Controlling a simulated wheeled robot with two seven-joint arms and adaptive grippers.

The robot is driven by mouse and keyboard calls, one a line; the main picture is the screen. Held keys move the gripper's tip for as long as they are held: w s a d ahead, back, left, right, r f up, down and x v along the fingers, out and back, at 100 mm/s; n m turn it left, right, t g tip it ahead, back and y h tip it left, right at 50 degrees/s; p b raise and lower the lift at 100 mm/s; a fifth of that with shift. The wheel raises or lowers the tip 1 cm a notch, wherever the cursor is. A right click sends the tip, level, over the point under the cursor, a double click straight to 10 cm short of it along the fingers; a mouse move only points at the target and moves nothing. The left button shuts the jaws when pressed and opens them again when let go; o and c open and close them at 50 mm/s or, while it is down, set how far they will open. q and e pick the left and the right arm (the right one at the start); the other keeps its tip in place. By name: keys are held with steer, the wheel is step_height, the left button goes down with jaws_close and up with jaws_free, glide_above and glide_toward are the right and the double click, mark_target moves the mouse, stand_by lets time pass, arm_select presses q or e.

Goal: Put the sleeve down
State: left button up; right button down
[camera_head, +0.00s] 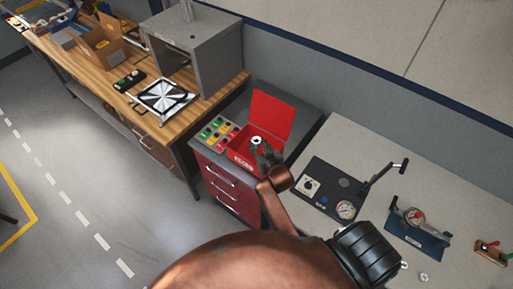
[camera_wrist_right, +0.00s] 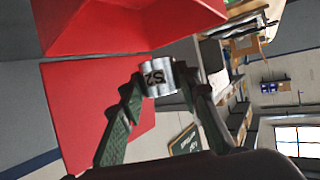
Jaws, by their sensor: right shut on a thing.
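The sleeve (camera_wrist_right: 159,77) is a short silver metal cylinder with dark "S2" lettering, which appears upside down in the right wrist view. My right gripper (camera_wrist_right: 160,82) is shut on it, with one dark finger on each side. In the head view the sleeve (camera_head: 257,140) is a small pale ring at the tip of my right gripper (camera_head: 261,147), over the open red box (camera_head: 238,158) on the red drawer cabinet. I cannot tell whether the sleeve touches the box. My left gripper is not in view.
The box's raised red lid (camera_head: 271,117) stands behind the gripper. A tray of coloured parts (camera_head: 217,132) lies left of the box. A dark plate with a dial and lever (camera_head: 332,190) and a blue gauge stand (camera_head: 416,235) occupy the grey bench at right.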

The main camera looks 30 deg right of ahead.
mark_target(256, 147)
steer(key=shift+w+d+f, duration=0.25)
steer(key=shift+w+f, duration=0.3)
steer(key=shift+f, duration=0.75)
steer(key=shift+w+d+f, duration=0.2)
steer(key=shift+w+f, duration=0.4)
steer(key=shift+f, duration=0.65)
steer(key=shift+w+d+f, duration=0.25)
steer(key=shift+w+f, duration=0.3)
steer(key=shift+f, duration=0.75)
steer(key=shift+f, duration=0.1)
steer(key=shift+f, duration=0.5)
steer(key=c, duration=1.4)
jaws_free()
steer(key=shift+s+a+f, duration=0.1)
steer(key=shift+s+f, duration=0.1)
steer(key=shift+f, duration=0.1)
steer(key=shift+c, duration=0.2)
steer(key=shift+r, duration=0.25)
steer(key=v, duration=0.6)
steer(key=r+v, duration=0.1)
steer(key=v, duration=0.5)
steer(key=shift+w+r, duration=0.15)
steer(key=shift+w, duration=0.05)
